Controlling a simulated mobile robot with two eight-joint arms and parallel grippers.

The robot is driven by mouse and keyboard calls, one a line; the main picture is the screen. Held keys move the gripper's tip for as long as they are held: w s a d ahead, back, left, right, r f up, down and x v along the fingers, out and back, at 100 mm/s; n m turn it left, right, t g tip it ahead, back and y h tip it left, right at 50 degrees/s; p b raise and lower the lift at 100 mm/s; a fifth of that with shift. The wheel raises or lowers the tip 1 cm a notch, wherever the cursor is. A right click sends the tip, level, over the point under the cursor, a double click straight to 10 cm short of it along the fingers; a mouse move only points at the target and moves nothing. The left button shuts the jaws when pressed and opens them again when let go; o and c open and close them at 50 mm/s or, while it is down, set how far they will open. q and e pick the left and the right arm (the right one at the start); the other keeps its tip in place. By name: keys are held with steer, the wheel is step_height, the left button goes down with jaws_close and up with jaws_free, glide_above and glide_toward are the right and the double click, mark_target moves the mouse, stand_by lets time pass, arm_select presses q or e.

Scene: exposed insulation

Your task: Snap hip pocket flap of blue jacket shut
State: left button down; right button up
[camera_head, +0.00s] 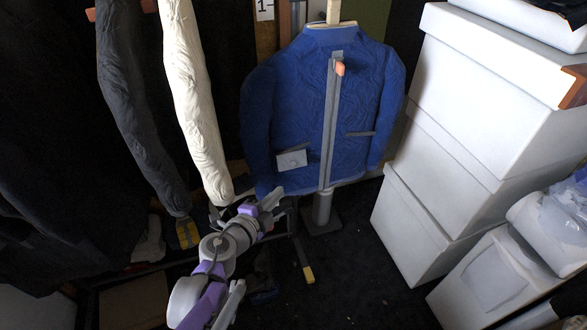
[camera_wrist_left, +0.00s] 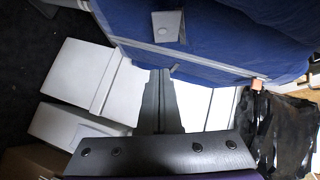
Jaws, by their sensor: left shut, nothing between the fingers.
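The blue jacket (camera_head: 300,95) hangs upright on a stand, its front facing me. A pale grey hip pocket flap (camera_head: 292,158) shows low on its left half in the head view. The jacket (camera_wrist_left: 225,35) and the flap (camera_wrist_left: 168,27) also show at the top of the left wrist view. I cannot tell whether the flap's snap is fastened. My left gripper (camera_head: 273,199) is below the flap, apart from the jacket. Its fingers (camera_wrist_left: 160,73) are closed together and empty in the wrist view, pointing toward the flap with a gap. My right gripper is not in view.
Stacked white boxes (camera_head: 470,130) stand close on the right. A cream sleeve (camera_head: 195,100) and a dark grey sleeve (camera_head: 135,110) hang to the left of the jacket. The stand's base (camera_head: 321,220) rests on the dark floor.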

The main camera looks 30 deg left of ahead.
arm_select(q)
steer(key=b, duration=0.2)
glide_toward(298, 167)
steer(key=w+d, duration=0.2)
steer(key=w+a, duration=0.1)
steer(key=w+f+b, duration=0.1)
steer(key=w, duration=0.1)
steer(key=shift+a, duration=0.4)
steer(key=shift+w+a+f, duration=0.1)
steer(key=shift+w+a, duration=0.2)
steer(key=shift+a, duration=0.05)
steer(key=shift+w+a+f+b, duration=0.2)
steer(key=shift+a+f+b, duration=0.05)
steer(key=shift+f+b, duration=0.15)
steer(key=shift+w+a+f+b, duration=0.25)
steer(key=shift+f+b, duration=0.05)
steer(key=shift+f, duration=0.1)
steer(key=shift+d, duration=0.1)
